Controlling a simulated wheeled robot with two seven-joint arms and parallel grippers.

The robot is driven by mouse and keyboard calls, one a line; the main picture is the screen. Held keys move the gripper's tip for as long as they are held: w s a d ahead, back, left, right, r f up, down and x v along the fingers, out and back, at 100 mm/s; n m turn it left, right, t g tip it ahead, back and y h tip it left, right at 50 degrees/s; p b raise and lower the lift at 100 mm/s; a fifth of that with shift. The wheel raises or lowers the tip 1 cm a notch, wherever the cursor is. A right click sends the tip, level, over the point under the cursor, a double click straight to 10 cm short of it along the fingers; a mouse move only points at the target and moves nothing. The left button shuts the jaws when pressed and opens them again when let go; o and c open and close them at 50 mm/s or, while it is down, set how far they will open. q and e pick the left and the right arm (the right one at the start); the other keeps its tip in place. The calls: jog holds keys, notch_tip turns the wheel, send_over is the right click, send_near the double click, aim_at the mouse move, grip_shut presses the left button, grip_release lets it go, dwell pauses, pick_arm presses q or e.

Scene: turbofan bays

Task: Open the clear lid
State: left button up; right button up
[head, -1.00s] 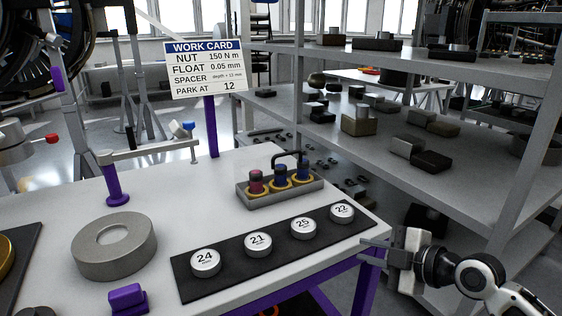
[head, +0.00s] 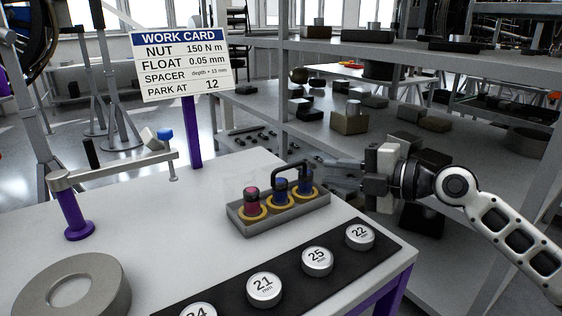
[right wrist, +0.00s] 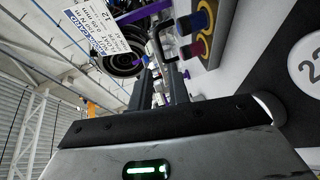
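A grey tray (head: 283,218) on the white table holds one red-topped and two blue-topped pieces in yellow rings. A black arched handle (head: 290,166) stands over its back right part; it also shows in the right wrist view (right wrist: 157,42). The clear lid itself is too transparent to make out surely. My right gripper (head: 338,175) is just right of the tray, fingers pointing left towards the handle and apart from it. In the right wrist view its two fingers (right wrist: 159,88) have an empty gap between them. My left gripper is not in view.
A black strip (head: 290,264) with numbered silver discs lies in front of the tray. A grey ring (head: 105,280) and a purple-based arm stand (head: 78,228) are at left. A work card (head: 181,65) stands behind. Shelves (head: 420,120) with blocks stand behind my right arm.

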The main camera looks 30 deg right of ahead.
aim_at(292, 167)
jog(key=p+x, duration=0.4)
jog(key=x, duration=0.8)
jog(key=shift+w+a+f, duration=0.1)
jog(key=shift+w+a, duration=0.1)
jog(key=shift+w, duration=0.05)
grip_shut()
